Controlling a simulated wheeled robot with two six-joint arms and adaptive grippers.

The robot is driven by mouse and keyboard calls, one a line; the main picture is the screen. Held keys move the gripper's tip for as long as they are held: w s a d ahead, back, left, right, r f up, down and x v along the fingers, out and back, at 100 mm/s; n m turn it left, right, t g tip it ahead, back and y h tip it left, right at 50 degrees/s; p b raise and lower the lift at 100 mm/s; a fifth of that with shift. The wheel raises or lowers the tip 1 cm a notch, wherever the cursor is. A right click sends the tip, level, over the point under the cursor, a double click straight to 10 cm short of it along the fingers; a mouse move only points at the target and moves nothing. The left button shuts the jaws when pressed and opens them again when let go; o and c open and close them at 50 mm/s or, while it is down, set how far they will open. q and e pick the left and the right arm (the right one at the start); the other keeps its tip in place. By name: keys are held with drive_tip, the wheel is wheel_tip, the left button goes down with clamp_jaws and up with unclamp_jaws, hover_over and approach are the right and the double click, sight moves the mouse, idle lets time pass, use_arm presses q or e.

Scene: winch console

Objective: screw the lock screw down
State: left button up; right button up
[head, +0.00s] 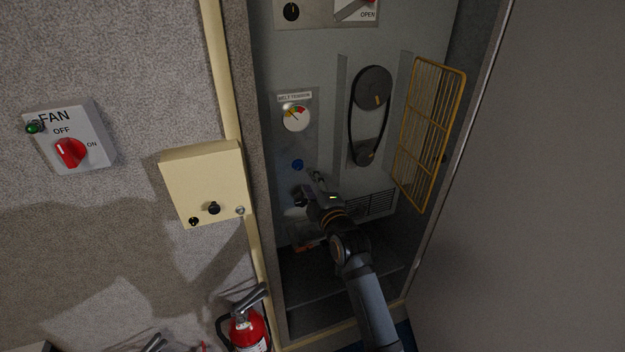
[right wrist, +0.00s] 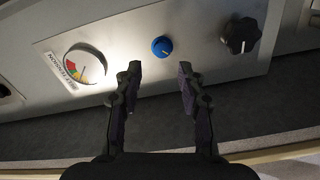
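The blue knob (head: 298,164) is on the grey panel below the round belt tension gauge (head: 296,118). I cannot tell for sure whether this or the black knob is the lock screw. My right gripper (head: 308,186) is in front of the panel, just below the blue knob. In the right wrist view my right gripper (right wrist: 159,78) is open and empty, its fingers apart. The blue knob (right wrist: 162,47) shows beyond and between the fingertips, not gripped. The black lobed knob (right wrist: 242,35) with a white mark is to its right. My left gripper cannot be made out.
A belt on two pulleys (head: 371,88) and an open yellow mesh guard (head: 430,130) are to the right inside the cabinet. A cream box (head: 205,165) and a fan switch (head: 70,140) are on the left wall. A red extinguisher (head: 248,333) stands below.

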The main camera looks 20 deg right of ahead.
sight(299, 166)
drive_tip(key=w, duration=0.2)
drive_tip(key=w+b, duration=0.1)
drive_tip(key=w, duration=0.1)
drive_tip(key=w+b, duration=0.1)
drive_tip(key=w, duration=0.1)
drive_tip(key=shift+w+a+f, duration=0.15)
drive_tip(key=shift+w+a, duration=0.05)
drive_tip(key=shift+a, duration=0.05)
drive_tip(key=shift+w+a, duration=0.1)
drive_tip(key=shift+w, duration=0.4)
drive_tip(key=shift+c, duration=0.3)
clamp_jaws()
